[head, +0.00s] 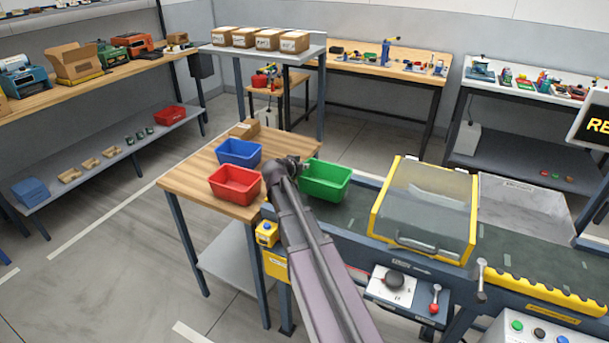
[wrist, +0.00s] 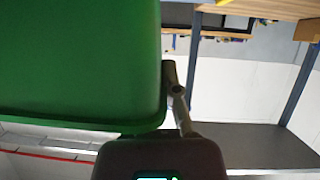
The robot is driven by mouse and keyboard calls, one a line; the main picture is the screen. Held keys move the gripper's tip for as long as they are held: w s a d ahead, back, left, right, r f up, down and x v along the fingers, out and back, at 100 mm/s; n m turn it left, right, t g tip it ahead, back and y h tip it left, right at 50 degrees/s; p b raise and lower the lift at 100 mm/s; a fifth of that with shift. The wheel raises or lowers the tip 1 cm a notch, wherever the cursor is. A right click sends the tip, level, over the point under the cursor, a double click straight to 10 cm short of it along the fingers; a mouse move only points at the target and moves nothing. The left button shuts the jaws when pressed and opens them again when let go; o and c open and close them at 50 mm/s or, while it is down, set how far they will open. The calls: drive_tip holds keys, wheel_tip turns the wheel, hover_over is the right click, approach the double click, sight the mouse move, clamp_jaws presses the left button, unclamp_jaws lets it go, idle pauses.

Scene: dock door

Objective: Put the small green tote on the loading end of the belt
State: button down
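The small green tote (head: 325,180) is upright at the left, loading end of the dark green belt (head: 362,206); I cannot tell whether its base touches the belt. My gripper (head: 291,164) is at the tote's left rim. In the wrist view the tote's green wall (wrist: 80,60) fills the upper left. One finger of my gripper (wrist: 172,92) lies against the wall's edge; the other is hidden behind the tote. The gripper appears shut on the tote's wall.
A blue tote (head: 239,152) and a red tote (head: 235,184) stand on the wooden table (head: 185,178) to the left. A yellow-framed clear guard (head: 425,205) covers the belt just right of the green tote.

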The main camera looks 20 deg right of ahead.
sight(304, 174)
drive_tip(key=shift+w+f+b, duration=0.1)
drive_tip(key=shift+f+b, duration=1.65)
drive_tip(key=shift+f, duration=0.05)
drive_tip(key=shift+f, duration=0.15)
drive_tip(key=c, duration=0.8)
unclamp_jaws()
drive_tip(key=shift+r, duration=0.2)
drive_tip(key=shift+s+a+r, duration=0.15)
drive_tip(key=shift+s+r, duration=0.05)
drive_tip(key=p+v, duration=0.5)
drive_tip(key=v, duration=0.6)
drive_tip(key=shift+a, duration=0.3)
